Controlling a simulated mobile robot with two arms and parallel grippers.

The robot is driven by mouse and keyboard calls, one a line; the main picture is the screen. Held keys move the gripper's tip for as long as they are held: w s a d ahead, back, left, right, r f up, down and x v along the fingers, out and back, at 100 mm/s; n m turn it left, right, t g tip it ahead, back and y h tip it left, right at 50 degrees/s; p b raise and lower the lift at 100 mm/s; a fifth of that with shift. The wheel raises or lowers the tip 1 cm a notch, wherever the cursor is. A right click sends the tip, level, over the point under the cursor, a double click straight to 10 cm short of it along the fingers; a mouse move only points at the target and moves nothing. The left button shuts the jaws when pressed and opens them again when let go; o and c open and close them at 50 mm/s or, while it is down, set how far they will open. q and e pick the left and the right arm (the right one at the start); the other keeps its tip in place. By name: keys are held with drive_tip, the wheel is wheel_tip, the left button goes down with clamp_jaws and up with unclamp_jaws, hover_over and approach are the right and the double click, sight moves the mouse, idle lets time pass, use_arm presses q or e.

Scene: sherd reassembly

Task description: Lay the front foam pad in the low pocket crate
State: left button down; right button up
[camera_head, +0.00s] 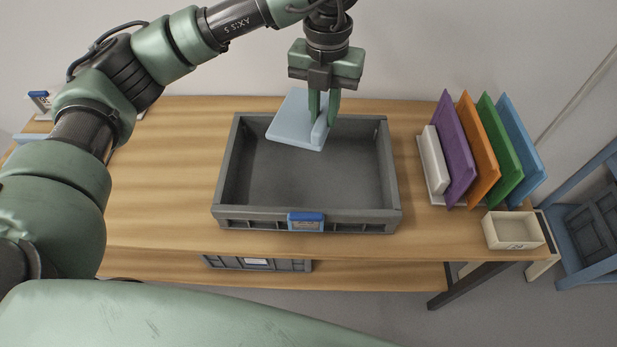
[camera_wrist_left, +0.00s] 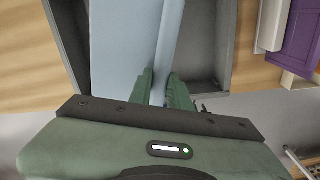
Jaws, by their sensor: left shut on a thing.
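The light blue foam pad (camera_head: 290,120) has a flat sheet and a raised strip along one side. My left gripper (camera_head: 323,112) is shut on this strip, and the pad also shows in the left wrist view (camera_wrist_left: 122,45). The grey low pocket crate (camera_head: 226,170) stands on the table with a blue-and-white label on its front wall. The pad is over the crate's back part and covers a stretch of its back wall. I cannot tell how far it is above the floor. My right gripper is not in view.
A rack at the right holds purple (camera_head: 455,150), orange (camera_head: 477,150), green (camera_head: 499,145) and blue (camera_head: 521,140) panels. A small cream tray (camera_head: 513,231) is at the front right corner. Another grey crate (camera_head: 258,263) is on the lower shelf. The table left of the crate is clear.

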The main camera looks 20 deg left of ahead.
use_arm(q)
drive_tip(key=n, duration=0.2)
drive_tip(key=w+n, duration=0.1)
drive_tip(key=shift+d+r, duration=0.3)
drive_tip(key=n, duration=0.3)
drive_tip(key=n+p, duration=0.2)
hover_over(328, 179)
wheel_tip(328, 179, down, 19)
drive_tip(key=shift+r, duration=0.1)
drive_tip(key=shift+f, duration=0.25)
drive_tip(key=c, duration=1.7)
unclamp_jaws()
drive_tip(key=shift+c, duration=0.2)
drive_tip(key=o, duration=0.4)
